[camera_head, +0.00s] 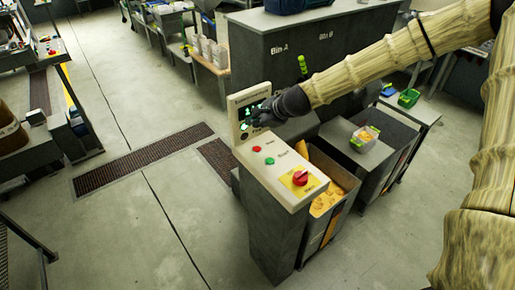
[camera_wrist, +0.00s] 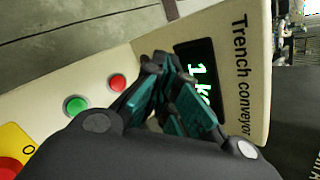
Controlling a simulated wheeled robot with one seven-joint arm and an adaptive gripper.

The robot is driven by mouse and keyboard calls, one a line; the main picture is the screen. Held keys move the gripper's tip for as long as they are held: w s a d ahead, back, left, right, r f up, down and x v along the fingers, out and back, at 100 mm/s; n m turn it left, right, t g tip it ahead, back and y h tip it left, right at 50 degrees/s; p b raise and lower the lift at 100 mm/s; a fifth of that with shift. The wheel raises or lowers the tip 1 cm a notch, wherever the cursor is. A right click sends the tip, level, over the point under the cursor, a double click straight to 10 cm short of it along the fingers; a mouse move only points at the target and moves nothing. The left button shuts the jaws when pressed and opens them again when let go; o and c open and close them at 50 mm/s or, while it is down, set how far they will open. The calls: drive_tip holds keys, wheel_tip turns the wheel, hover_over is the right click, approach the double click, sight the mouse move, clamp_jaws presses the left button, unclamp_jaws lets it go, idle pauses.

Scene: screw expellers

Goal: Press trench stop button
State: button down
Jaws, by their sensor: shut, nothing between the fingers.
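The control panel (camera_head: 277,170), labelled "Trench conveyor" in the wrist view (camera_wrist: 247,100), tops a grey cabinet. Its small red button (camera_head: 257,149) lies beside a green button (camera_head: 269,161); the wrist view also shows the red button (camera_wrist: 117,83) and the green button (camera_wrist: 76,105). A large red mushroom button (camera_head: 300,178) on a yellow plate is nearer me. My gripper (camera_head: 256,116) is shut and empty, in front of the dark display (camera_wrist: 198,75), which it partly covers. Its fingertips (camera_wrist: 165,66) appear beside the red button, not over it. I cannot tell whether they touch the panel.
Open bins with yellow material (camera_head: 328,203) stand right of the cabinet. A clear container with a green rim (camera_head: 364,139) sits on a grey surface behind them. Floor grates (camera_head: 145,158) lie to the left, with open concrete floor around them.

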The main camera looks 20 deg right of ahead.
wheel_tip(320, 180, down, 2)
drive_tip(key=w, duration=0.1)
drive_tip(key=b, duration=0.6)
hover_over(255, 150)
wheel_tip(255, 150, down, 6)
drive_tip(key=shift+w+d+f, duration=0.1)
drive_tip(key=shift+w, duration=0.05)
drive_tip(key=shift+f+b, duration=0.35)
drive_tip(key=shift+f, duration=0.3)
drive_tip(key=shift+f, duration=0.1)
idle(0.4)
drive_tip(key=shift+f+b, duration=0.3)
drive_tip(key=shift+b, duration=0.05)
drive_tip(key=shift+f+b, duration=0.35)
drive_tip(key=shift+f, duration=0.1)
idle(0.9)
drive_tip(key=shift+r, duration=0.15)
drive_tip(key=shift+r+p, duration=0.7)
drive_tip(key=shift+r, duration=0.05)
